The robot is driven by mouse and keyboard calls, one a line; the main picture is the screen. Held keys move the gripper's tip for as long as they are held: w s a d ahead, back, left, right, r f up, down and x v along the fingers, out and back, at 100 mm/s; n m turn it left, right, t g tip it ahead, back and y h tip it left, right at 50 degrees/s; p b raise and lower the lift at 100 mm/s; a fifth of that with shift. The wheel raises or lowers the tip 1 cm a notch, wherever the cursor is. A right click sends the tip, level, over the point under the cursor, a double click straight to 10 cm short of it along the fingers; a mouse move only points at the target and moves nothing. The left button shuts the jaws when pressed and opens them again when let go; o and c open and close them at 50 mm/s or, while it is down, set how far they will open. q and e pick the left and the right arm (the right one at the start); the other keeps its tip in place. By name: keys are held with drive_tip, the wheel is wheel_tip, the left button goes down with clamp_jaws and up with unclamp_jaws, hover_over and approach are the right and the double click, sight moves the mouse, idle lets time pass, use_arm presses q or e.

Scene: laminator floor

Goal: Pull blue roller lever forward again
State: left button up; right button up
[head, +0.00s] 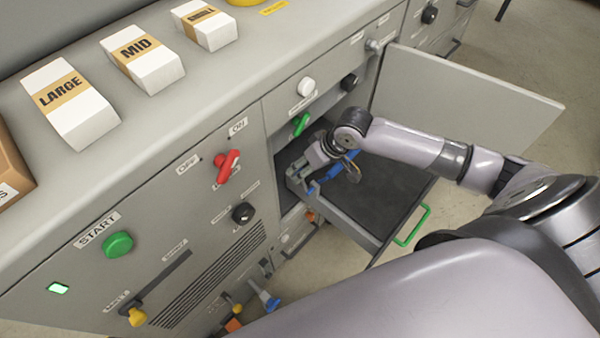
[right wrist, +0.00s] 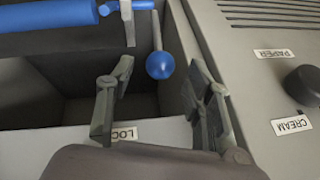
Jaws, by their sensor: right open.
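The blue roller lever shows in the right wrist view as a blue ball knob (right wrist: 160,66) on a thin grey rod, close to a grey side wall. My right gripper (right wrist: 162,80) is open there, with one finger on each side of the knob in the picture; I cannot tell whether either touches it. The blue roller (right wrist: 48,17) crosses the upper left of that view. In the head view my right gripper (head: 348,168) is over the pulled-out drawer, next to the blue roller (head: 338,172), and hides part of it. My left gripper is not in view.
The drawer (head: 365,228) has a green handle (head: 412,226). An open grey door (head: 470,95) stands to its right. The machine front carries a red lever (head: 227,163), a green START button (head: 118,244) and dark knobs. Boxes labelled LARGE, MID and SMALL stand on top.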

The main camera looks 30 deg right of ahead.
drive_tip(key=shift+x, duration=2)
drive_tip(key=shift+c, duration=0.2)
clamp_jaws()
